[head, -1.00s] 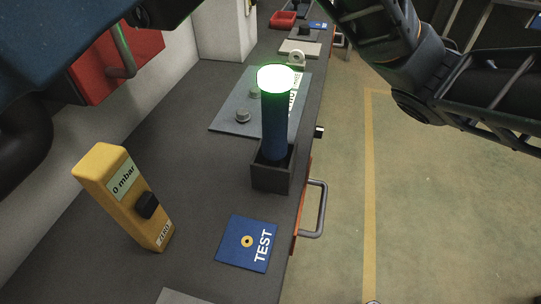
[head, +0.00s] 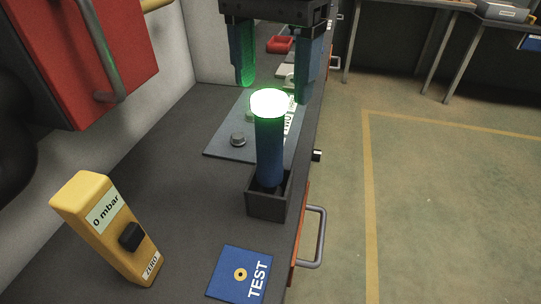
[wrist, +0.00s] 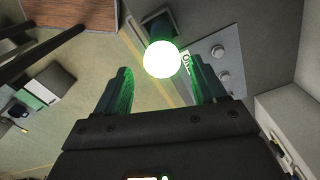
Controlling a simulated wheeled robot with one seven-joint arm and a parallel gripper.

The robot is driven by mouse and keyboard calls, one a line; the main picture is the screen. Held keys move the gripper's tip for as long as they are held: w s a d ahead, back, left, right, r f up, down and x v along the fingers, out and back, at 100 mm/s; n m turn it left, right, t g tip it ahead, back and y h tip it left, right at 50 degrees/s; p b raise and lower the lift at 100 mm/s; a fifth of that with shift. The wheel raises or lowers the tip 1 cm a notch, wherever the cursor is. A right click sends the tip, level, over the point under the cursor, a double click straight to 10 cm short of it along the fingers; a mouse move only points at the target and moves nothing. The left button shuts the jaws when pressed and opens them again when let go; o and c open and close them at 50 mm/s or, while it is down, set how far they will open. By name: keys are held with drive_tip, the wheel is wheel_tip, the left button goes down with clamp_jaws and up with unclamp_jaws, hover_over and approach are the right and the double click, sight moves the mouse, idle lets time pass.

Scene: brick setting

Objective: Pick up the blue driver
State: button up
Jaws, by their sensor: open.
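The blue driver (head: 268,150) stands upright in a dark square holder (head: 266,205) on the grey bench. Its top is a bright white disc with a green glow. In the wrist view the driver's white top (wrist: 162,59) shows beyond the fingertips, roughly between them, and hides most of its body. My gripper (head: 274,90) is open and empty, pointing down. In the head view its two blue fingers appear above and behind the driver, one to each side, apart from it. The wrist view shows the gripper (wrist: 160,78) with green light on its fingers.
A yellow 0 mbar meter (head: 108,230) stands at the left. A blue TEST card (head: 240,272) lies in front of the holder. A grey plate with knobs (head: 225,135) lies behind it. A red box (head: 85,60) hangs on the left wall. A drawer handle (head: 318,238) juts out at the right.

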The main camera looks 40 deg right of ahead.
sight(268, 124)
drive_tip(key=f, duration=0.7)
drive_tip(key=shift+a+f, duration=0.25)
drive_tip(key=shift+f, duration=0.05)
drive_tip(key=c, duration=1.2)
clamp_jaws()
drive_tip(key=shift+w+r, duration=0.1)
drive_tip(key=shift+r, duration=0.05)
